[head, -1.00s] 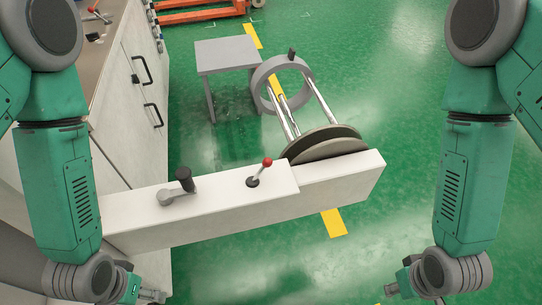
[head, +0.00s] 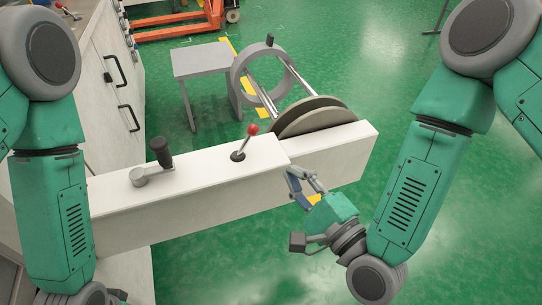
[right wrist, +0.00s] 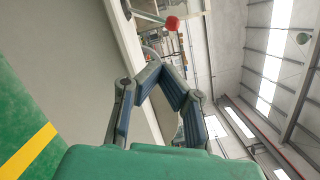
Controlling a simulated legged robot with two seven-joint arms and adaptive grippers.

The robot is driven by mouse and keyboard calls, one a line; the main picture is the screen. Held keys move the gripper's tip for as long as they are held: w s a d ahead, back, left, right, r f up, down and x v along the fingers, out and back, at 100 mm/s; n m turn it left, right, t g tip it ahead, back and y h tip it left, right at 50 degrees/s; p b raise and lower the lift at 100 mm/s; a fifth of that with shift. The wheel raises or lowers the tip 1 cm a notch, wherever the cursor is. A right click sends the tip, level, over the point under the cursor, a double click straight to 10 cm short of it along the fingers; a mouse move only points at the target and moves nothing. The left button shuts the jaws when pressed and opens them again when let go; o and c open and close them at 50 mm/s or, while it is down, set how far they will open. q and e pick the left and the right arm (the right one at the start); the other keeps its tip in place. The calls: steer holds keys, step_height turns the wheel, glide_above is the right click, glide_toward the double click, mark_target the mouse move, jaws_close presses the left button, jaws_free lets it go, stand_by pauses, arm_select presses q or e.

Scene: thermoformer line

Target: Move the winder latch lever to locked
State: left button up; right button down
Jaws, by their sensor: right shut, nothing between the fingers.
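The lever (head: 248,143) with a red ball knob stands on the top face of the white winder beam (head: 210,170), leaning slightly up and right. Its red knob (right wrist: 172,23) and rod also show at the top of the right wrist view. My right gripper (head: 303,181) is shut and empty beside the beam's front face, below and right of the lever. It is apart from the lever, and its closed fingers show in the right wrist view (right wrist: 160,75). My left gripper's fingers are out of the picture; only the arm shows at the left.
A crank (head: 150,174) with a black handle sits left of the lever on the beam. A round grey disc (head: 318,118) and a ring (head: 260,70) on rods stand behind the beam. A grey table (head: 202,58) and an orange pallet truck (head: 180,25) are farther back. The floor right is clear.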

mark_target(246, 142)
steer(key=shift+m+t, duration=0.3)
steer(key=shift+m, duration=0.1)
steer(key=x, duration=1)
steer(key=shift+s+r+b, duration=0.1)
steer(key=shift+r+b, duration=0.2)
steer(key=shift+r, duration=0.05)
steer(key=shift+d, duration=0.15)
steer(key=shift+d, duration=0.1)
steer(key=shift+w+r, duration=0.1)
steer(key=shift+w, duration=0.15)
